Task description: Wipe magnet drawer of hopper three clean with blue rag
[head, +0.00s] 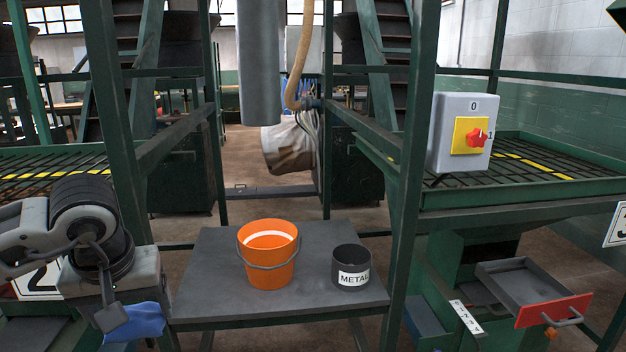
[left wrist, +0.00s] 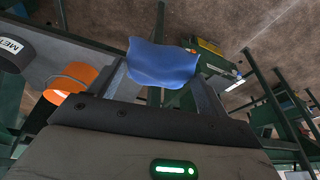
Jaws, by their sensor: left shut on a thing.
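My left gripper (head: 125,315) is at the lower left in the head view, shut on the blue rag (head: 136,322). The rag also shows between the fingers in the left wrist view (left wrist: 163,64). The magnet drawer (head: 524,290) stands pulled out at the lower right in the head view, grey inside with a red front (head: 553,310) and a handle. It is far to the right of my left gripper, across the small table. A partly cut-off sign with a 3 (head: 616,226) hangs at the right edge. My right gripper is not in view.
A grey table (head: 210,290) between the green frames holds an orange bucket (head: 267,262) and a dark tin labelled METAL (head: 351,272). A switch box (head: 462,133) with a red knob and a green post (head: 408,180) stand left of the drawer's hopper.

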